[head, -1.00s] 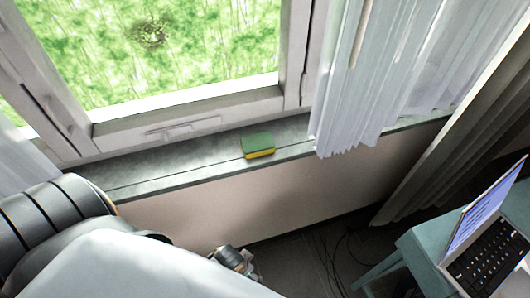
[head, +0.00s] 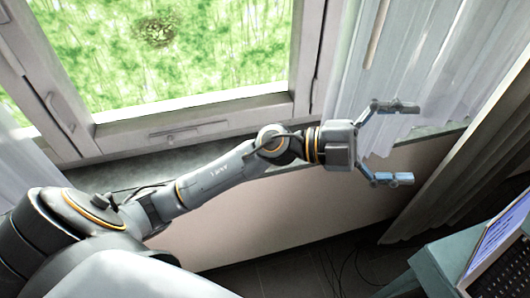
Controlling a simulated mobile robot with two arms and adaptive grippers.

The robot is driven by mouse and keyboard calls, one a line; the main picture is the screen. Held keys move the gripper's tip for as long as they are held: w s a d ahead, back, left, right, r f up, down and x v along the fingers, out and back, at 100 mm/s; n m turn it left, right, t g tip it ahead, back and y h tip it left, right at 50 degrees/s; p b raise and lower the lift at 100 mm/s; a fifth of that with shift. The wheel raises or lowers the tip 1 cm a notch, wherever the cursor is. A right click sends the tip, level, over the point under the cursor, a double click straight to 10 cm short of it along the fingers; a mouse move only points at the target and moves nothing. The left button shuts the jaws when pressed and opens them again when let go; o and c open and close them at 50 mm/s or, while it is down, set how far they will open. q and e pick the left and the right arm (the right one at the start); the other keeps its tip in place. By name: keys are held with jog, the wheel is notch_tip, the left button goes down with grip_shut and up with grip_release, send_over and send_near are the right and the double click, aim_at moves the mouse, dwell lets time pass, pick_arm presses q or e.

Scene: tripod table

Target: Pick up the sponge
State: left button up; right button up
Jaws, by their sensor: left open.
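My left gripper (head: 402,143) is open and empty, with its two fingers spread wide and pointing right in the head view. It is in front of the curtain and the right part of the window sill (head: 105,177). The sponge, green on top and yellow below, is not visible now. Its spot on the sill is covered by my left arm's wrist and forearm, which stretch across the view. Whether the arm touches the sponge cannot be seen. My right gripper is not in view.
A window frame (head: 195,115) stands behind the sill. White curtains (head: 440,80) hang at the right, with a darker drape (head: 455,185) beside them. A blue-green table (head: 440,268) with a laptop (head: 495,240) is at the lower right.

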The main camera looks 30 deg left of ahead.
pick_arm(q)
jog(key=w+a+f+m+g+y, duration=0.1)
jog(key=a+f+m+g+y, duration=0.2)
jog(key=f+y, duration=0.35)
jog(key=w+a+f+g+y, duration=0.1)
jog(key=a+f+g+y, duration=0.2)
jog(key=a+f+y, duration=0.3)
jog(key=w+a+n+y, duration=0.15)
jog(key=a+y, duration=0.25)
jog(key=a, duration=0.6)
jog(key=w+a+n+y, duration=0.1)
jog(key=a+n+y, duration=0.3)
jog(key=a, duration=0.7)
jog(key=shift+m+y, duration=0.35)
jog(key=shift+y, duration=0.1)
jog(key=f, duration=0.5)
jog(key=w+f, duration=0.1)
jog(key=f, duration=0.2)
jog(key=shift+a+f, duration=0.3)
jog(key=shift+a, duration=0.1)
jog(key=shift+w+a+f+p, duration=0.2)
jog(key=shift+f+p, duration=0.15)
jog(key=shift+f, duration=0.55)
jog(key=shift+w+a+f+p, duration=0.15)
jog(key=shift+f+p, duration=0.15)
jog(key=shift+f, duration=0.6)
jog(key=shift+w+a+f+p, duration=0.1)
jog(key=shift+w+f+p, duration=0.2)
jog(key=shift+f, duration=0.6)
jog(key=shift+s, duration=0.1)
